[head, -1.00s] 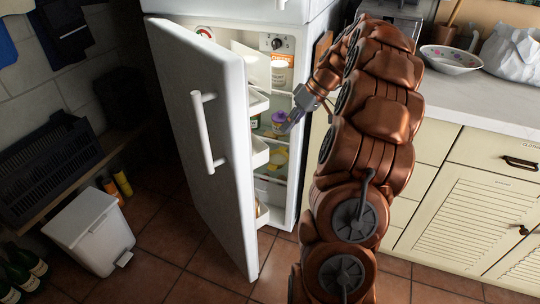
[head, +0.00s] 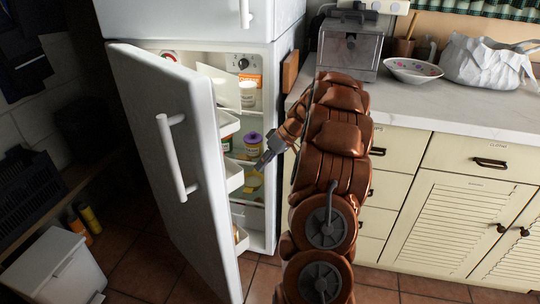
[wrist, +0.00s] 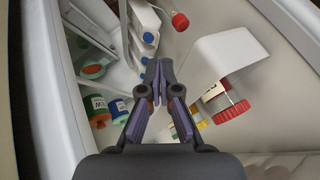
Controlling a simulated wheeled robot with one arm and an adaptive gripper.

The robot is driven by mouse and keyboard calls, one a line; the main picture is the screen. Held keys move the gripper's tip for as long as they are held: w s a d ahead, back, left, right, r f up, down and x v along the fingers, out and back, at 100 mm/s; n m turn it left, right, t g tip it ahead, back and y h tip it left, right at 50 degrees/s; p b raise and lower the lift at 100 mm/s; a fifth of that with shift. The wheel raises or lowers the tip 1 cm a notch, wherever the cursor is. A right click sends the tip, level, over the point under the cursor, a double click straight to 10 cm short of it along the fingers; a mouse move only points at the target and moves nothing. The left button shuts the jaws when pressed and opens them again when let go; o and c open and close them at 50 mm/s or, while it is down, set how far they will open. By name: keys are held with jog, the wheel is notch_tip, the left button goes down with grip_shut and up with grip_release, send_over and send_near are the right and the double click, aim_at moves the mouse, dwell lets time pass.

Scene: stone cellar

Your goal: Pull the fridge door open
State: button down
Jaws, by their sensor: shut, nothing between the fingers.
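The white fridge door (head: 165,170) stands partly open in the head view, its free edge swung out toward me. A white bar handle (head: 178,158) is on its outer face. White door shelves (head: 234,177) line its inner side. My gripper (head: 262,163) is on the inner side of the door, at the fridge opening, away from the handle. In the wrist view its fingers (wrist: 158,66) are shut with nothing between them. I cannot tell whether my gripper or arm touches the door.
Inside the fridge are a purple-lidded jar (head: 253,139) and other food. The wrist view shows a red-lidded jar (wrist: 231,106) and a white panel (wrist: 225,70) close by. Cabinets (head: 440,210) stand right. A white bin (head: 55,265) is on the floor at left.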

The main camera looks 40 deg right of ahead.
jog(key=shift+w+a+f, duration=0.1)
jog(key=shift+a+f, duration=0.15)
jog(key=shift+a, duration=0.9)
jog(key=shift+w+a+f, duration=0.1)
jog(key=shift+a+f, duration=0.1)
jog(key=shift+a, duration=0.95)
jog(key=shift+s+a, duration=0.1)
